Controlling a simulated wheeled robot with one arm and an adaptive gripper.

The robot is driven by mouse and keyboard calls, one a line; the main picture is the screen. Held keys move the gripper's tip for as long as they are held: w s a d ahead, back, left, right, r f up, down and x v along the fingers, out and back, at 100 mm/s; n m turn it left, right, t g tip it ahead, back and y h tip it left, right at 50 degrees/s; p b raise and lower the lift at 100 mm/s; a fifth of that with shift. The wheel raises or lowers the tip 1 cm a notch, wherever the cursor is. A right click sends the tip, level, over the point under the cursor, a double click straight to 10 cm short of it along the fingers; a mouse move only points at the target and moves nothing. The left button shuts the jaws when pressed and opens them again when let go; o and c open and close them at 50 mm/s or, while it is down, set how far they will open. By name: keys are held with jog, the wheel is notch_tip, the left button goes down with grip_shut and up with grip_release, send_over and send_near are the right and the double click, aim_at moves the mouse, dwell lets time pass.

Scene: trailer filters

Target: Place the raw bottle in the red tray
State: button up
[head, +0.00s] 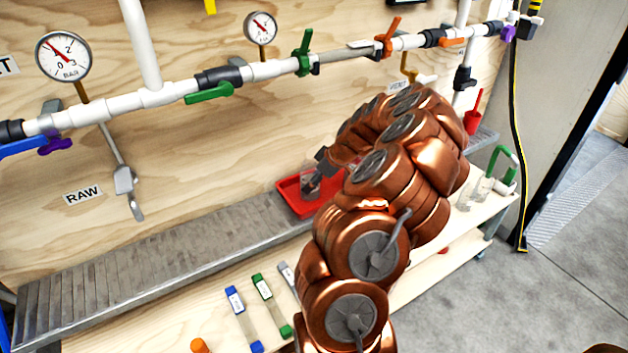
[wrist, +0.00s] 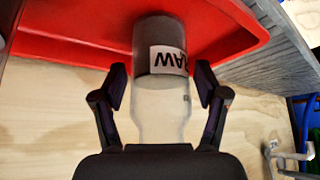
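The raw bottle (wrist: 160,100) is clear with a dark grey band and a white label reading RAW, upside down in the wrist view. Its grey end lies over the red tray (wrist: 75,42). In the head view the bottle (head: 310,184) shows small, inside the outline of the red tray (head: 292,200). My gripper (wrist: 160,86) has one finger on each side of the bottle, with a visible gap on both sides. It is open. My arm hides the right part of the tray in the head view, and the bottle's contact with the tray floor cannot be made out.
A grey metal ledge (head: 160,255) runs along the wooden wall beneath white pipes with valves. Blue-capped (head: 243,318) and green-capped (head: 271,304) tubes lie on the bench. A RAW wall sign (head: 83,195) is at left. Open floor is at right.

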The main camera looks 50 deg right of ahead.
jog(key=shift+o, duration=0.7)
jog(key=shift+r+p, duration=0.2)
jog(key=shift+p, duration=0.1)
jog(key=b+v, duration=0.1)
jog(key=v, duration=1.1)
